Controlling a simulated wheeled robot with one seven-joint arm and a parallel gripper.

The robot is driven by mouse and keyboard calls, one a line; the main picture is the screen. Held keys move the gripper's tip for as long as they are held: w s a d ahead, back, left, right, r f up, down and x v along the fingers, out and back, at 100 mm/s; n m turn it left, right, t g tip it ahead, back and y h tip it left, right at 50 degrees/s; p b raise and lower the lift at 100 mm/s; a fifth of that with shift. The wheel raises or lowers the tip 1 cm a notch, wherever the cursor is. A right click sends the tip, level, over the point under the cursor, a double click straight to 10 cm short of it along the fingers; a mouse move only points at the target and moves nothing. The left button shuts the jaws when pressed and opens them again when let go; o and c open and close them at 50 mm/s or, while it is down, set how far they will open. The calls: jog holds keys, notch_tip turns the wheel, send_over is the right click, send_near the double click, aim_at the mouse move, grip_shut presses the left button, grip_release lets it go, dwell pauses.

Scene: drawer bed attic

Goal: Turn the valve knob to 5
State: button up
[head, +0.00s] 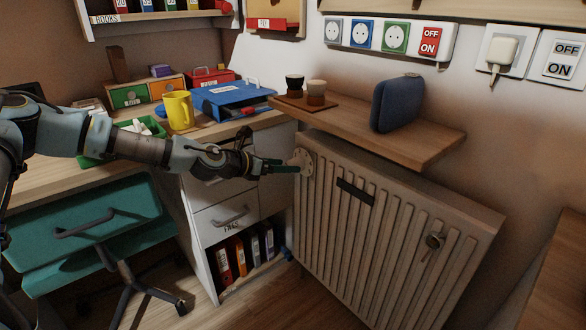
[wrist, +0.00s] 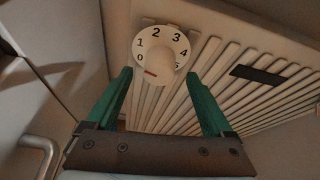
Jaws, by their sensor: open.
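The valve knob (wrist: 161,55) is a cream dial at the upper left corner of the radiator (wrist: 220,85). Its face carries the numbers 0 to 5, with 2 and 3 at the top, 0 at lower left and 5 at right. A red mark on it lies at lower left, just below the 0. The knob also shows in the head view (head: 302,162), partly covered by my gripper (head: 284,166). In the wrist view my gripper (wrist: 160,88) is open, its two green fingers apart on either side below the knob. I cannot tell whether they touch it.
A wooden shelf (head: 435,142) with cups and a blue speaker-like object (head: 397,103) hangs above the radiator. A white drawer cabinet (head: 228,215) and a desk with a yellow mug (head: 179,110) stand to the left.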

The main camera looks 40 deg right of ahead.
jog(key=shift+x, duration=2.05)
jog(key=shift+c, duration=0.2)
grip_shut()
